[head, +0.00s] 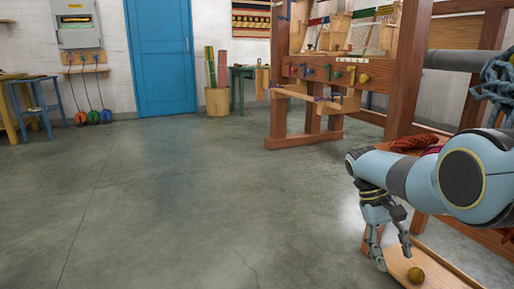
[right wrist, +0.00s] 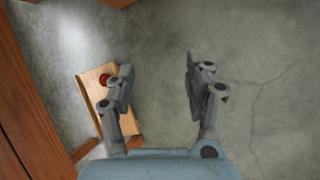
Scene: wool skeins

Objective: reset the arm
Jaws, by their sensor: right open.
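My right arm (head: 425,180) reaches in from the right edge of the head view. Its gripper (head: 392,258) points down near a low wooden board at the lower right. In the right wrist view the two fingers of the right gripper (right wrist: 157,85) stand wide apart, with only grey floor between them. The gripper is open and empty. My left gripper is in neither view.
The wooden board (head: 440,278) bears a yellow-brown ball (head: 416,275); a red round thing (right wrist: 104,79) shows on wood in the wrist view. Red skeins (head: 414,142) lie behind my arm. A big wooden loom (head: 306,125) stands beyond. The floor (head: 190,200) at left is clear.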

